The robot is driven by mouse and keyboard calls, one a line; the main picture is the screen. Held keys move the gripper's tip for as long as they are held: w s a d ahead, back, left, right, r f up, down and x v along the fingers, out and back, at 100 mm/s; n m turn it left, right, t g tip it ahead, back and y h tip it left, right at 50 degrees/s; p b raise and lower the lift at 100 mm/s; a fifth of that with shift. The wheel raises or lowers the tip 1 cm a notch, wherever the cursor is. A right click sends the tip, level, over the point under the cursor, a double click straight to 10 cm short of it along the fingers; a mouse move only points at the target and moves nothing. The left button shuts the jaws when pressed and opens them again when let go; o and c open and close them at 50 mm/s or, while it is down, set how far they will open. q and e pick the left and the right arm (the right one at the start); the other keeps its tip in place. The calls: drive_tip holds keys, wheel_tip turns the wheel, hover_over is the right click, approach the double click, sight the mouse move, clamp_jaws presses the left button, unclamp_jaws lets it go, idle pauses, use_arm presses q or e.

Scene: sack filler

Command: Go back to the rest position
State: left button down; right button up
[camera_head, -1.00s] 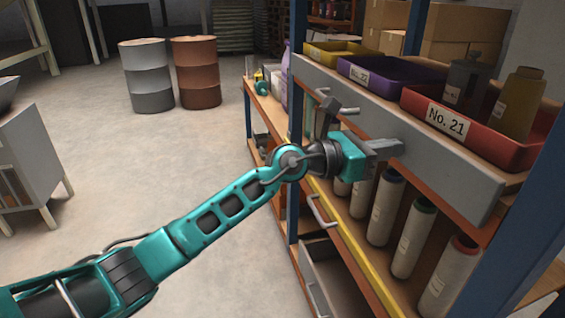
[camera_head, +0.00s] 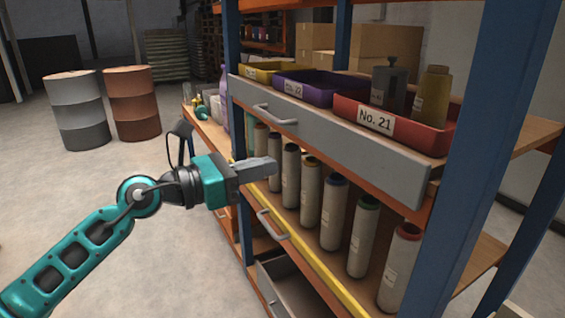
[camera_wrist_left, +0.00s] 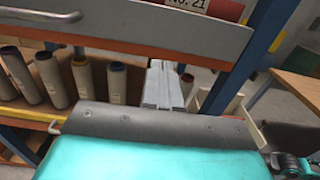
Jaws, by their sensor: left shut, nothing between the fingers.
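My left gripper (camera_head: 262,166) is teal with grey fingers, and the fingers are shut together with nothing between them. In the head view it is in front of the shelf rack, below the grey drawer front (camera_head: 320,130) and before the row of cylinders. In the left wrist view the shut fingers (camera_wrist_left: 164,85) point towards the rack, with the drawer front above and the cylinders to the left. My right gripper is not in view.
The shelf rack has blue posts (camera_head: 490,130). A red bin labelled No. 21 (camera_head: 420,130), a purple bin (camera_head: 318,80) and a yellow bin (camera_head: 258,73) stand on top. Several cylinders (camera_head: 335,215) stand below. A lower drawer (camera_head: 290,285) is open. Two drums (camera_head: 132,105) stand behind; floor at left is clear.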

use_arm(q)
drive_tip(key=s+a+f+m+t+y, duration=0.2)
drive_tip(key=s+a+f+m+y, duration=0.15)
drive_tip(key=f+m, duration=0.7)
drive_tip(key=s+a+f+m+t+y, duration=0.2)
drive_tip(key=s+f+m+y, duration=0.35)
drive_tip(key=m, duration=0.75)
drive_tip(key=s+a+f+m+t+y, duration=0.2)
drive_tip(key=f+m, duration=0.8)
drive_tip(key=m, duration=0.2)
drive_tip(key=s+a+f+n+g+y, duration=0.1)
drive_tip(key=s+f+n+g+y, duration=0.1)
drive_tip(key=s+f+n+g, duration=0.3)
drive_tip(key=s+f+n+p, duration=0.1)
drive_tip(key=s+f+n, duration=0.2)
drive_tip(key=s+f, duration=0.2)
drive_tip(key=shift+s+a+f, duration=0.35)
drive_tip(key=shift+s, duration=0.45)
